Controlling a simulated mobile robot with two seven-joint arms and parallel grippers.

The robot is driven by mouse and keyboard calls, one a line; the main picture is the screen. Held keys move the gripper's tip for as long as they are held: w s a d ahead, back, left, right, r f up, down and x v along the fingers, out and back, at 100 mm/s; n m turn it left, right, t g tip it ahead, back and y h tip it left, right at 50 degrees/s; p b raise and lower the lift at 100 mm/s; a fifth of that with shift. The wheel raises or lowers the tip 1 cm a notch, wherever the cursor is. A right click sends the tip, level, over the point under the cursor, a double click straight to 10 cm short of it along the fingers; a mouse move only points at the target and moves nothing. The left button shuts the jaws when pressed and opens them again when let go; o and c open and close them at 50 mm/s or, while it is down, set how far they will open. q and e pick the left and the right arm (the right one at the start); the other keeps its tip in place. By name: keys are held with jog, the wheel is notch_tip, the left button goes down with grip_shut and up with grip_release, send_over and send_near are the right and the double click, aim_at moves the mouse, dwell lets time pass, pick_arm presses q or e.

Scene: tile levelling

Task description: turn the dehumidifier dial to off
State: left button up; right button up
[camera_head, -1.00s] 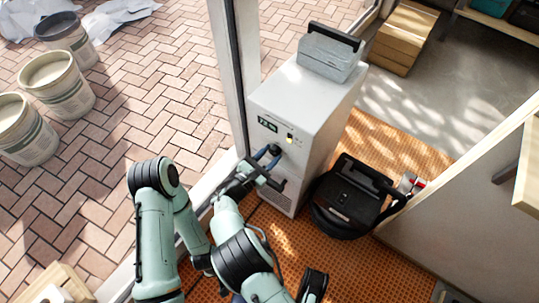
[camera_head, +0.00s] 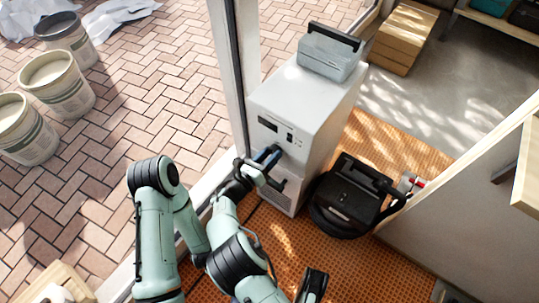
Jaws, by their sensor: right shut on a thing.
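My right gripper (camera_head: 268,160) is at the front face just below the panel, shut on the dial, which is mostly hidden behind the fingers. The dial's exact pointer position cannot be seen.
A grey case (camera_head: 330,54) with a black handle sits on top of the dehumidifier. A black machine (camera_head: 347,197) stands close on its right, on orange matting (camera_head: 300,250). The door frame (camera_head: 233,75) rises just left. Buckets (camera_head: 56,83) stand on the paving.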

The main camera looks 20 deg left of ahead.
jog(key=shift+r, duration=0.1)
dwell(0.4)
jog(key=o, duration=1.1)
jog(key=shift+c, duration=0.2)
